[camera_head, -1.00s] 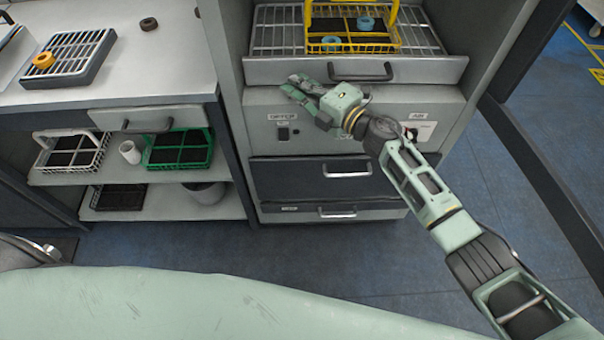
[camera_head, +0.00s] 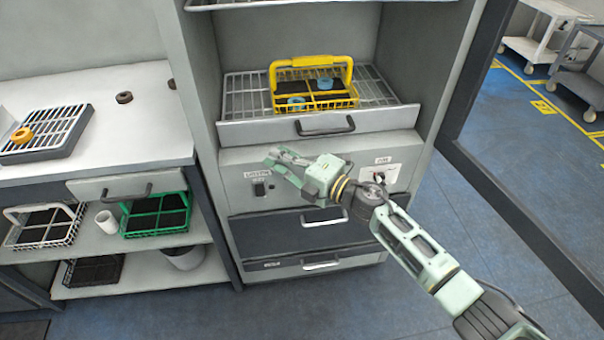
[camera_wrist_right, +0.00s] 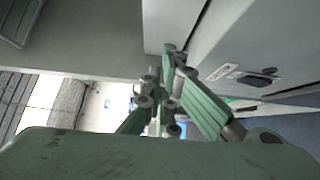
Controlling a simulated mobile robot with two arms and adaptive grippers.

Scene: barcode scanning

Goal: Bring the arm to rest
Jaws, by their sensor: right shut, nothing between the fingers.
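My right arm (camera_head: 420,250) reaches in from the lower right in the head view. Its right gripper (camera_head: 274,157) points left, in front of the grey cabinet's control panel (camera_head: 240,185) and below the wire shelf drawer. The gripper is shut and empty. In the right wrist view its fingers (camera_wrist_right: 167,95) are close together with nothing between them, and the panel shows to the right. I cannot tell the exact gap between the gripper and the panel. My left gripper is not in view.
A yellow basket (camera_head: 345,62) with two blue rings stands on the pulled-out wire shelf (camera_head: 245,95). To the left, a counter (camera_head: 150,110) holds a rack (camera_head: 60,130) with an orange ring and dark rings. Green (camera_head: 150,228) and white baskets sit below.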

